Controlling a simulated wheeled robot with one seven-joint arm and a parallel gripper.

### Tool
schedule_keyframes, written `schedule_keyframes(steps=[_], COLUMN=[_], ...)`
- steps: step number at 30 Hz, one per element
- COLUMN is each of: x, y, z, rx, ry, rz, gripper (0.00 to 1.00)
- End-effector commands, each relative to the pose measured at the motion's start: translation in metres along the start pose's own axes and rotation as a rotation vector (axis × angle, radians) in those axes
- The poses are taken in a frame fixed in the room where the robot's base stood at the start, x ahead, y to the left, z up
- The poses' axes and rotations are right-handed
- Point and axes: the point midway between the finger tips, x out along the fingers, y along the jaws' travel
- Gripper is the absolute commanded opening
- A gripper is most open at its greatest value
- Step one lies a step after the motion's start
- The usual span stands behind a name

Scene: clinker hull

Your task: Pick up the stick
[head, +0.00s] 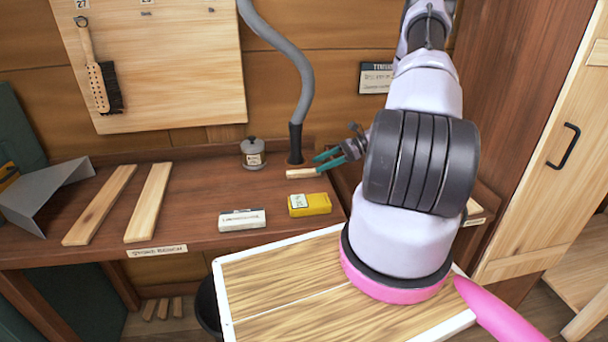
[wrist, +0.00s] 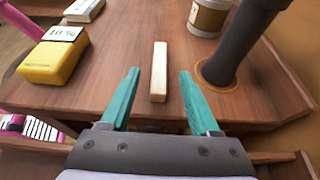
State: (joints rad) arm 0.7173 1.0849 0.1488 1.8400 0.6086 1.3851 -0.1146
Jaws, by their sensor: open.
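The stick (wrist: 159,72) is a short pale wooden piece lying on the brown bench. In the wrist view it lies lengthwise between my gripper's two teal fingers, a little ahead of the tips, with clear space on both sides. In the head view the stick (head: 303,173) lies near the bench's back right, just below the fingers. My gripper (wrist: 160,75) is open and empty; it also shows in the head view (head: 318,162). Whether the fingers are at the stick's height is hard to tell.
A grey hose (wrist: 238,45) meets the bench right of the stick, close to the right finger. A labelled jar (wrist: 208,14) stands behind. A yellow box (wrist: 54,58) and a white block (wrist: 84,10) lie to the left. The bench's left part holds two long boards (head: 148,202).

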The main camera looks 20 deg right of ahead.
Motion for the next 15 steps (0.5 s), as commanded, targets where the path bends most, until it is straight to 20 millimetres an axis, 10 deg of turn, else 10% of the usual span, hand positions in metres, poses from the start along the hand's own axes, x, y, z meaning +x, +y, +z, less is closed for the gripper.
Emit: schedule_keyframes(steps=[15], x=[0.051], y=[0.0], z=[-0.003], rx=[-0.001], ry=[0.0], rz=[0.001], gripper=[0.62])
